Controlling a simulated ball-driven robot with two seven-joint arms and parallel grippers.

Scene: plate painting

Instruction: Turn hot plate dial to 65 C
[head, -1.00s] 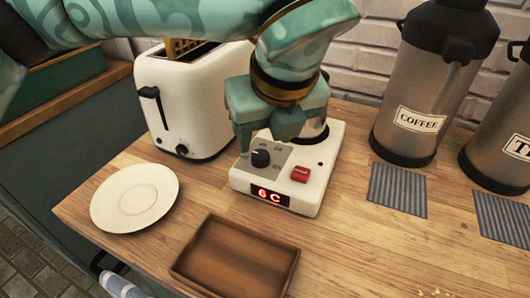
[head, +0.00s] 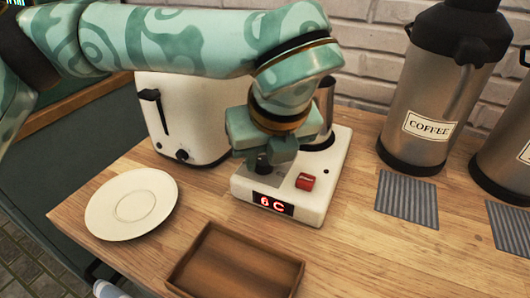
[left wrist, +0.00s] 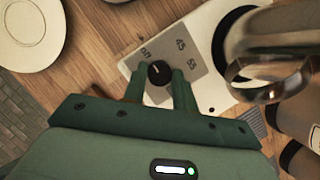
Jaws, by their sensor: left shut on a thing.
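The white hot plate (head: 318,208) stands on the wooden counter, with a red switch (head: 305,181) and a red lit display (head: 272,203) that seems to read "6 C". Its black dial (left wrist: 159,73) shows in the left wrist view between the two fingers, on a grey panel with marks such as "45" and "55". My left gripper (left wrist: 159,85) points down at the dial and is shut on it. In the head view the left gripper (head: 264,160) hides most of the dial. A metal cup (left wrist: 265,50) stands on the plate's heating area. My right gripper is not in view.
A white toaster (head: 180,110) stands behind left. A white saucer (head: 131,204) and an empty wooden tray (head: 236,262) lie in front. A coffee dispenser (head: 440,90) stands right, with a striped mat (head: 407,199) before it.

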